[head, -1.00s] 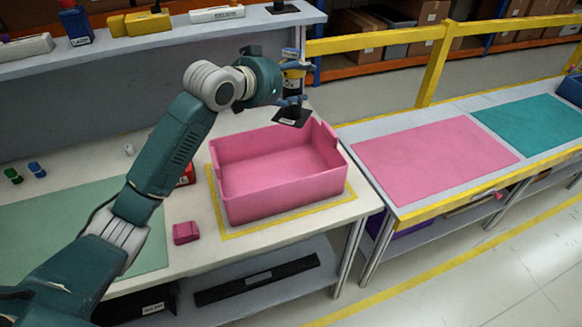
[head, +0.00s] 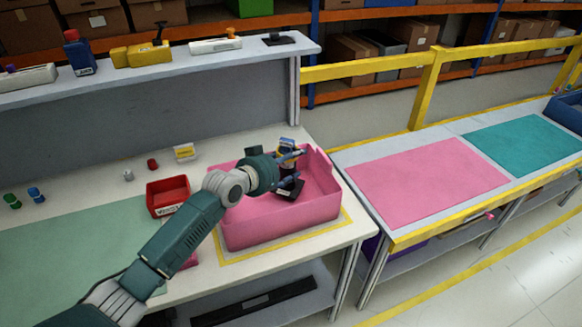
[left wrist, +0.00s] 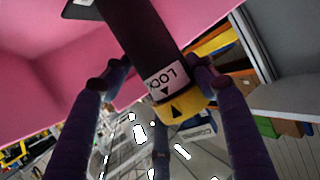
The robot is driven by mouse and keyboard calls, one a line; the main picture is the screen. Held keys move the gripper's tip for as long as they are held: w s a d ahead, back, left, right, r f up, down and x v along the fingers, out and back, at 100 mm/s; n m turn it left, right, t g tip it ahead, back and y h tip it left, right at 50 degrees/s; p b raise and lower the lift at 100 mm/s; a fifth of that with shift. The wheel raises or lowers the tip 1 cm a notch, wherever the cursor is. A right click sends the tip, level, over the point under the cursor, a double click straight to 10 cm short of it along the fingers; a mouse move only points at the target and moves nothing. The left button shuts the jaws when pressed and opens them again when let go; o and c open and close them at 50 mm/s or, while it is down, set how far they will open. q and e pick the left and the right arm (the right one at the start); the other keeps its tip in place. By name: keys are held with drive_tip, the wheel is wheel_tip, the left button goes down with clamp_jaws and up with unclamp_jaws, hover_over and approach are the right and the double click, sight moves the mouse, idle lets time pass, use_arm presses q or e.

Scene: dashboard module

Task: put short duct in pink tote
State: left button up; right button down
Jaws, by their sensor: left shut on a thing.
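The pink tote (head: 283,231) stands open on the workbench, inside a yellow outline. My left gripper (head: 289,168) is over the tote's opening, toward its far right part. It is shut on the short duct (head: 291,189), a black piece with a flared end pointing down into the tote. My right gripper is out of view.
A red bin (head: 167,196) stands left of the tote, partly near my arm. Small green and blue parts (head: 36,195) lie at the left. A shelf (head: 200,58) with labelled parts runs behind. A pink mat (head: 425,180) lies on the right table.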

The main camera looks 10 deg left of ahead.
use_arm(q)
wheel_tip(320, 180, down, 2)
drive_tip(key=shift+f, duration=0.35)
drive_tip(key=shift+c, duration=0.2)
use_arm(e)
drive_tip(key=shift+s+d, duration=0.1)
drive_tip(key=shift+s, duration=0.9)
use_arm(q)
drive_tip(key=o, duration=1.9)
drive_tip(key=shift+f, duration=0.1)
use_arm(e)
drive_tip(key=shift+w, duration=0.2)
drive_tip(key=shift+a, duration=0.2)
